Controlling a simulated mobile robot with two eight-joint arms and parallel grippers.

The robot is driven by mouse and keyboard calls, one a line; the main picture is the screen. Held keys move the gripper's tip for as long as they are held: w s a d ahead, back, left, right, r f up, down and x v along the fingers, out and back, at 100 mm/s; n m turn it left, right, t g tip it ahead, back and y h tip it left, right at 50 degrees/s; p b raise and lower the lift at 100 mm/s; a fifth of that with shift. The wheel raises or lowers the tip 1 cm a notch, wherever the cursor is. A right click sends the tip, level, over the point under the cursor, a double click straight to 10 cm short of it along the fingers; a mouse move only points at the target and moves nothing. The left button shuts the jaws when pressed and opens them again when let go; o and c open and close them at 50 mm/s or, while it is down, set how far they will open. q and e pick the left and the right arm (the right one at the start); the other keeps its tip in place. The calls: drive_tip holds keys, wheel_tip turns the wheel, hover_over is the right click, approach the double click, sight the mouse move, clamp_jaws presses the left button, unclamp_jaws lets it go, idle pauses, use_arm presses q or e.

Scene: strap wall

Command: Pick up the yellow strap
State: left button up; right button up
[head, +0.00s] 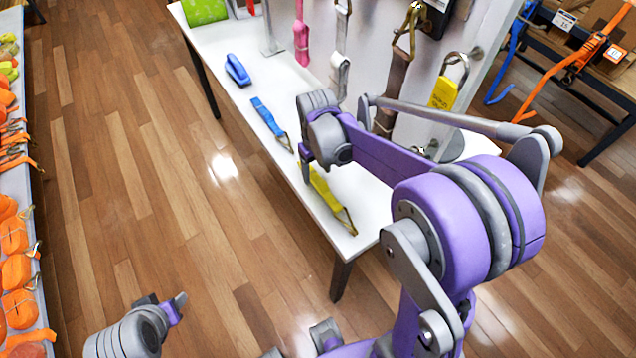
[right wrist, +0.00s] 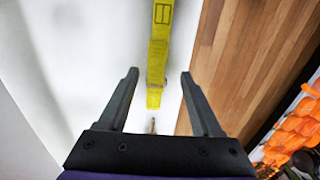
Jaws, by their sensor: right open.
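A yellow strap (head: 325,191) with a metal end lies on the white table (head: 232,106), near its front edge. My right gripper (head: 306,168) is above the strap's far end and hides part of it. In the right wrist view the strap (right wrist: 158,48) runs up the picture between the open, empty jaws of my right gripper (right wrist: 159,75). I cannot tell the exact height of the jaws above it. My left gripper (head: 172,306) is low at the left, over the floor and away from the table; its jaws are unclear.
A blue strap (head: 268,116) and a blue loop (head: 237,70) lie farther along the table. Several straps hang on the wall panel behind, including a brown one (head: 394,85) and a yellow piece (head: 443,93). Orange straps (head: 16,272) fill a shelf at the left. The floor between is clear.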

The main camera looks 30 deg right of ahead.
sight(318, 180)
wheel_tip(318, 180, down, 5)
drive_tip(key=shift+d+f, duration=0.1)
clamp_jaws()
idle(0.4)
